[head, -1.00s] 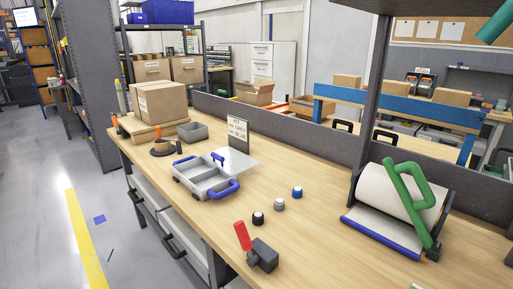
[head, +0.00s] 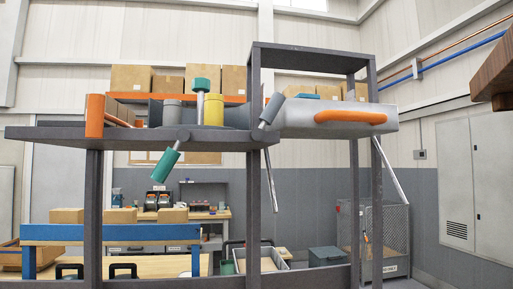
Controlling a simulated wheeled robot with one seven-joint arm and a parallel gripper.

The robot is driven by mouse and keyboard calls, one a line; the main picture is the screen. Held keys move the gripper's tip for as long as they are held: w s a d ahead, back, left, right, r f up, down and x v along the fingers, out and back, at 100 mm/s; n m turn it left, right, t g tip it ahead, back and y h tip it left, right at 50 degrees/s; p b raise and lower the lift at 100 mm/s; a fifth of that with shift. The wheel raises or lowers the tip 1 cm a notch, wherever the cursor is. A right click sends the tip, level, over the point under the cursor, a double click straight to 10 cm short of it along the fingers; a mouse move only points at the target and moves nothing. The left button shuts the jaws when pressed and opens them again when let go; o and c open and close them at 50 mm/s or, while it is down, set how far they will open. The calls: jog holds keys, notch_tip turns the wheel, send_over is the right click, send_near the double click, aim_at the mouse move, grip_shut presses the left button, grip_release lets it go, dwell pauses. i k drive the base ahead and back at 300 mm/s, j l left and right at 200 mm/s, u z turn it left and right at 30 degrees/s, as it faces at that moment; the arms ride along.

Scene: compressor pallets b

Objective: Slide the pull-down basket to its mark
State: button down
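A silver-grey box-like unit (head: 335,118) with a long orange handle (head: 350,116) sits high at the right end of the dark shelf, inside a tall dark frame. It looks like the pull-down basket, but I cannot be sure. A slanted metal rod (head: 382,165) hangs below its right end. I cannot make out a mark for it. My gripper is not in view.
The dark shelf (head: 60,133) carries an orange-ended item (head: 95,115), a yellow cylinder (head: 213,112) and a grey cylinder. Teal-gripped levers (head: 166,163) stick out near its edge. Dark posts (head: 92,215) stand below. A brown object (head: 495,75) juts in at upper right.

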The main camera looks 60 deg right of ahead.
aim_at(349, 120)
jog(key=j+z, duration=0.15)
jog(key=z, duration=0.6)
jog(key=l+z, duration=0.2)
jog(key=z, duration=0.3)
jog(key=i, duration=0.05)
